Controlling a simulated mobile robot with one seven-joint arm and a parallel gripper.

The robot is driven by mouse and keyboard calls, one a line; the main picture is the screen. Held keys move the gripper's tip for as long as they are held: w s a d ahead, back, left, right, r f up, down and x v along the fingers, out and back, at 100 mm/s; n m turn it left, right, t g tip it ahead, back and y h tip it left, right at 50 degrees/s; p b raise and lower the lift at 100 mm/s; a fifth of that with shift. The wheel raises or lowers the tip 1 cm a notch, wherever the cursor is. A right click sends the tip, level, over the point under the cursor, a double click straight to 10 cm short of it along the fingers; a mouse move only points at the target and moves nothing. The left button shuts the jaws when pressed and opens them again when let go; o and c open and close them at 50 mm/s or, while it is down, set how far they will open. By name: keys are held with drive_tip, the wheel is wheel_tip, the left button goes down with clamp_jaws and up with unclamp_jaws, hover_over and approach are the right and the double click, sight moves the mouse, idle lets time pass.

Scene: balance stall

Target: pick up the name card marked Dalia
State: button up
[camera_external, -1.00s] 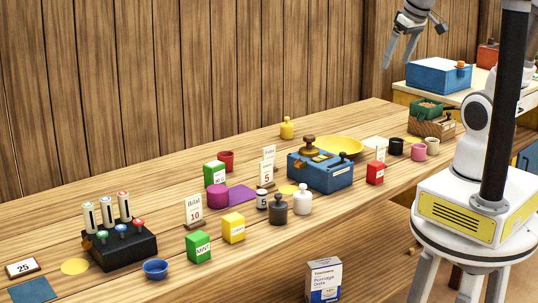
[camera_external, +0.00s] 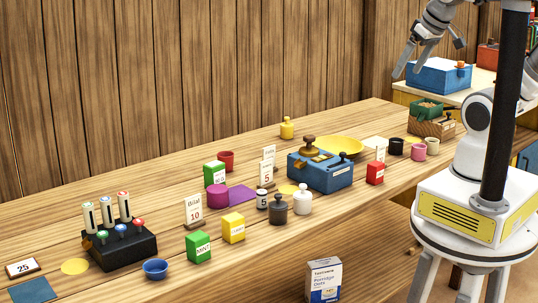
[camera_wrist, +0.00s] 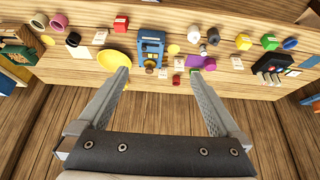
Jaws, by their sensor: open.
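Several small white name cards stand on the long wooden counter (camera_external: 120,192). One card reads Bilal 10 (camera_external: 193,209). A card marked 5 (camera_external: 266,174) stands close in front of another card (camera_external: 269,153) whose name is too small to read. A further card (camera_external: 381,154) stands behind a red box, its writing unreadable. I cannot tell which one is marked Dalia. My gripper (camera_external: 409,72) is open and empty, high above the counter's far right end. In the wrist view my gripper (camera_wrist: 160,72) has its fingers wide apart, with nothing between them.
A blue scale (camera_external: 325,175), a yellow pan (camera_external: 341,146), a red box (camera_external: 375,173), a black weight (camera_external: 278,210) and a white weight (camera_external: 302,201) crowd the middle. A dark marker rack (camera_external: 125,248) stands at left. The wooden wall (camera_external: 200,70) runs behind the counter.

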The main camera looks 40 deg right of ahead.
drive_tip(key=w+a+f+m+y+b, duration=0.5)
drive_tip(key=f+b, duration=0.5)
drive_tip(key=w+a+f+m+y+b, duration=0.4)
drive_tip(key=a+f+m+y+b, duration=0.15)
drive_tip(key=f+b, duration=0.45)
drive_tip(key=m+t+h+p, duration=0.1)
drive_tip(key=m+t+h, duration=0.8)
drive_tip(key=m, duration=1.6)
approach(380, 150)
drive_tip(key=shift+g+h, duration=0.25)
drive_tip(key=shift+g, duration=0.35)
drive_tip(key=x, duration=0.2)
drive_tip(key=b+x, duration=0.1)
drive_tip(key=x, duration=0.2)
drive_tip(key=r+x, duration=0.1)
drive_tip(key=x, duration=0.2)
drive_tip(key=shift+w+f+b, duration=0.1)
drive_tip(key=shift+w+b, duration=0.15)
drive_tip(key=shift+b, duration=0.1)
drive_tip(key=shift+d+b+x, duration=0.2)
drive_tip(key=shift+b+x, duration=0.05)
drive_tip(key=shift+x, duration=1.1)
drive_tip(key=shift+d+b+x, duration=0.15)
drive_tip(key=shift+b+x, duration=0.05)
drive_tip(key=shift+x, duration=1.15)
